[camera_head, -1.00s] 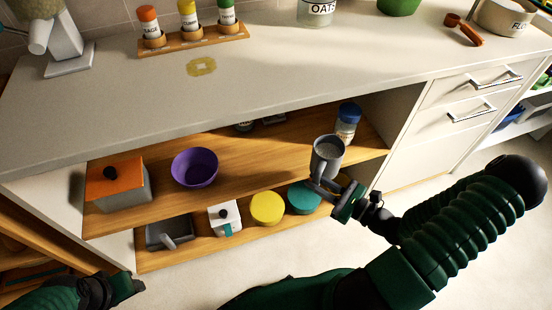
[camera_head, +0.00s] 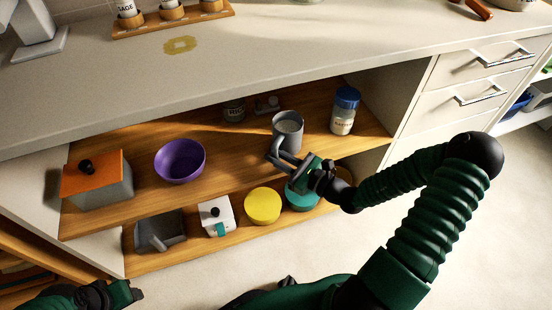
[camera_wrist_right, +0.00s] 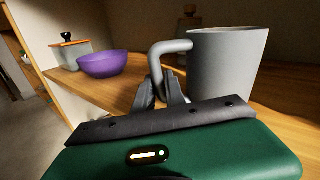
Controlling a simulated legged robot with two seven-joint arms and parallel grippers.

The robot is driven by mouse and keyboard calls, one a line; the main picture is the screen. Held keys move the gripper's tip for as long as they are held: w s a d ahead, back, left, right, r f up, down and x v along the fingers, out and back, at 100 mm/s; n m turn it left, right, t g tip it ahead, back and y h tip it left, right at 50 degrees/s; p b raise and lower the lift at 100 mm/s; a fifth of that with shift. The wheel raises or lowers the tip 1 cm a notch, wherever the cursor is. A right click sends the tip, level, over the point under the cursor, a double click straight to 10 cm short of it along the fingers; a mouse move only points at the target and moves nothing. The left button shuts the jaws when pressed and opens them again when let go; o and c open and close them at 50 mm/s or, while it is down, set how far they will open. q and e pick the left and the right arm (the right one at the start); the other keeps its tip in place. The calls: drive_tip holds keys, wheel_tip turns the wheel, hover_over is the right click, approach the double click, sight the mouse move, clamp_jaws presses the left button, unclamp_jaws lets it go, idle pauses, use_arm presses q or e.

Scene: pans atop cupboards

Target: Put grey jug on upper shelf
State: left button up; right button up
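The grey jug (camera_head: 289,134) is upright over the front part of the upper shelf (camera_head: 232,165), between the purple bowl and the blue-lidded jar. I cannot tell whether its base touches the shelf. My right gripper (camera_head: 284,162) is at the jug's handle, on its front left side. In the right wrist view the fingers (camera_wrist_right: 163,92) are closed around the lower handle of the jug (camera_wrist_right: 225,65). My left gripper (camera_head: 128,292) is at the bottom left of the head view, away from the shelves; its finger opening is unclear.
On the upper shelf are an orange-lidded box (camera_head: 97,180), a purple bowl (camera_head: 180,161), a blue-lidded jar (camera_head: 344,110) and a dark jar (camera_head: 234,112). The lower shelf holds a yellow-lidded container (camera_head: 262,205) and others. The countertop (camera_head: 250,60) overhangs the upper shelf.

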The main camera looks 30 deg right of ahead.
drive_tip(key=o, duration=0.5)
drive_tip(key=shift+a+r, duration=0.1)
drive_tip(key=shift+a, duration=0.15)
drive_tip(key=shift+c, duration=0.2)
drive_tip(key=shift+d, duration=0.1)
drive_tip(key=shift+d, duration=0.1)
